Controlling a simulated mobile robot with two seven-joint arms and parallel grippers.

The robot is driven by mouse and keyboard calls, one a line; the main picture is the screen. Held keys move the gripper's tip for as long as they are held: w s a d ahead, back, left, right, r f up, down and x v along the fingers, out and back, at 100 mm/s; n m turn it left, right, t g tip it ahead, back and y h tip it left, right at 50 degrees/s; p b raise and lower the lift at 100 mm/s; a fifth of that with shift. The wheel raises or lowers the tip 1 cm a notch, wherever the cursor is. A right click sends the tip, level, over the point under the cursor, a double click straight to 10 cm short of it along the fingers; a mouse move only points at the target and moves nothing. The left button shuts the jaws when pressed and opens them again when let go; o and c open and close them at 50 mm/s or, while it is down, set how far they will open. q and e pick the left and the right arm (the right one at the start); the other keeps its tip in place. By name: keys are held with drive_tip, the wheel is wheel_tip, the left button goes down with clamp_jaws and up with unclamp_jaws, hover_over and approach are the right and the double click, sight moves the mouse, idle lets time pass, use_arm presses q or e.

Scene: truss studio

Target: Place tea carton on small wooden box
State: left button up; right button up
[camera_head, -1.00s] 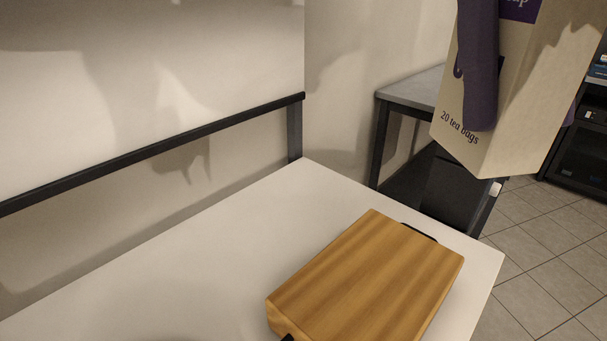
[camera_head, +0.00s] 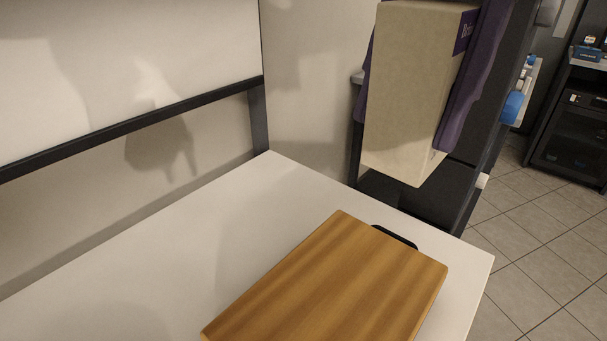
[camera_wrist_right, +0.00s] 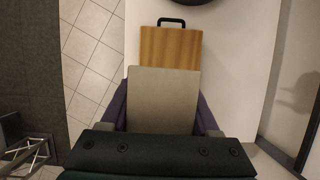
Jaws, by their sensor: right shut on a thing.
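The tea carton (camera_head: 411,85) is a cream box with a purple label, held upright in the air at the upper right of the head view. My right gripper (camera_head: 420,95) is shut on it, with a purple finger on each side. In the right wrist view the carton (camera_wrist_right: 163,100) sits between the fingers of the gripper (camera_wrist_right: 162,112). The small wooden box (camera_head: 335,285) lies flat on the white table, striped brown with a black handle. In the right wrist view the box (camera_wrist_right: 170,47) shows just beyond the carton, partly covered by it. My left gripper is out of view.
The white table (camera_head: 170,250) is bare around the wooden box, and its right edge drops to a tiled floor (camera_head: 540,260). A dark rail (camera_head: 130,128) runs along the wall side. Dark shelving (camera_head: 575,130) stands at the far right.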

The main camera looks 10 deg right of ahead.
wheel_tip(320, 180, down, 4)
drive_tip(key=w+a+m+t+b, duration=0.2)
drive_tip(key=w+m+t+b, duration=0.1)
drive_tip(key=m, duration=0.7)
use_arm(q)
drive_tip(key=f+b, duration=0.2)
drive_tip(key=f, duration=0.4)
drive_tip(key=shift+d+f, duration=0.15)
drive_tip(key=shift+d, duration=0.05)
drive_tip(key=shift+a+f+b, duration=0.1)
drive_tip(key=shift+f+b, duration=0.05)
drive_tip(key=shift+b, duration=0.2)
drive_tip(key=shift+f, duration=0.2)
use_arm(e)
drive_tip(key=m+t, duration=0.3)
drive_tip(key=m, duration=0.5)
hover_over(331, 294)
drive_tip(key=shift+h, duration=0.4)
drive_tip(key=shift+f, duration=10.35)
use_arm(q)
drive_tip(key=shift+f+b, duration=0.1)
drive_tip(key=shift+b, duration=0.2)
use_arm(e)
drive_tip(key=shift+f, duration=0.1)
drive_tip(key=o, duration=1.4)
